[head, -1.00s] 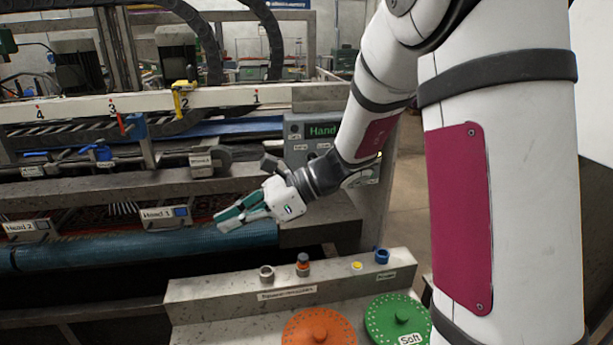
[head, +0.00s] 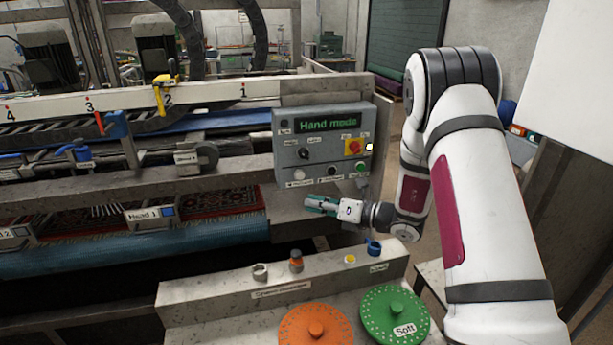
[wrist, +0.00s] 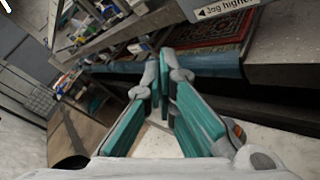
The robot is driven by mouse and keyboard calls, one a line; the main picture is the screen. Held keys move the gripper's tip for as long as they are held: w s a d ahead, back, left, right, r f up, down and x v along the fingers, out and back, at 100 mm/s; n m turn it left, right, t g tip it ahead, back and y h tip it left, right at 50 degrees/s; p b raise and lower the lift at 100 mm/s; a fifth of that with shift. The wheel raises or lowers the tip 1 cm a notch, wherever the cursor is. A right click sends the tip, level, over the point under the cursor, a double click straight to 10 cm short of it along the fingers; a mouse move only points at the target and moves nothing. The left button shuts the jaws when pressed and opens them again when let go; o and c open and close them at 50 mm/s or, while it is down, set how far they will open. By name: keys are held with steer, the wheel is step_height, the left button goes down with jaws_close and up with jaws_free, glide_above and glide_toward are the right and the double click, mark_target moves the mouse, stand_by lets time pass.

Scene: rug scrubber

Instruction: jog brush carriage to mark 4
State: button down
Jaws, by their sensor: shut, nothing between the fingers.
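The grey control panel (head: 322,145) stands at the right end of the machine, and its green display (head: 328,124) reads "Hand mode". Below are black knobs, a red-and-yellow stop button (head: 354,146) and a lower row of small buttons (head: 332,170). My gripper (head: 308,203) is shut and empty, just below the panel and pointing left. Its teal fingers (wrist: 160,75) also show in the wrist view, near a "Jog higher" label (wrist: 226,8) with a left arrow. The white scale rail (head: 205,96) carries marks 4 to 1.
A yellow clamp (head: 163,94) sits at mark 2. A blue roller (head: 150,245) runs below a patterned rug (head: 215,203). In front, a ledge holds orange (head: 316,328) and green (head: 394,314) discs and small coloured pegs. Floor shows right of the panel.

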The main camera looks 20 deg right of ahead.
mark_target(300, 175)
steer(key=w+b, duration=0.4)
steer(key=w, duration=0.4)
steer(key=shift+w, duration=0.4)
steer(key=shift+b, duration=0.35)
stand_by(1.1)
steer(key=shift+w+b, duration=0.3)
steer(key=shift+w, duration=0.1)
steer(key=shift+w+b, duration=0.3)
steer(key=shift+w, duration=0.1)
stand_by(0.7)
steer(key=shift+s+r, duration=0.1)
steer(key=shift+s, duration=0.05)
stand_by(2.2)
steer(key=shift+s+p, duration=0.4)
steer(key=shift+s, duration=0.4)
